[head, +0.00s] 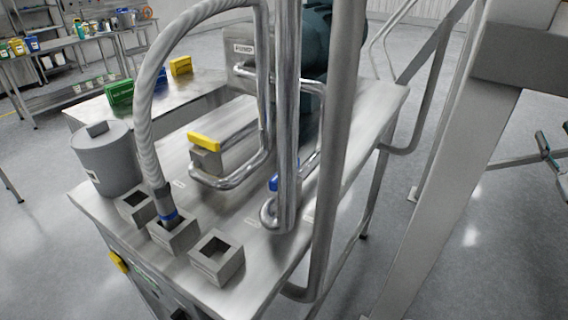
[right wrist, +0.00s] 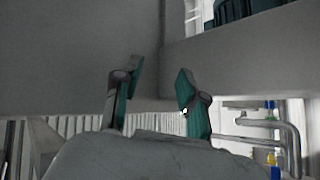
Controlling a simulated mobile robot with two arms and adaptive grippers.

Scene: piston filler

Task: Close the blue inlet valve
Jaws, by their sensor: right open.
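The blue inlet valve handle (head: 273,182) is on the steel pipework of the filler, low behind a vertical pipe. Only a small part of it shows, so I cannot tell its position. In the right wrist view small blue spots show at the right edge beside a bent pipe (right wrist: 280,122); I cannot tell which is the valve. My right gripper (right wrist: 157,95) is open and empty, its two teal-padded fingers apart in front of a grey surface. It is away from the valve. My left gripper is not in view.
A yellow valve handle (head: 204,141) is on the neighbouring pipe. A hose (head: 150,100) ends at square blocks on the steel table (head: 345,130). A thick grey post (head: 440,160) and a tall pipe (head: 335,150) stand right of the valve.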

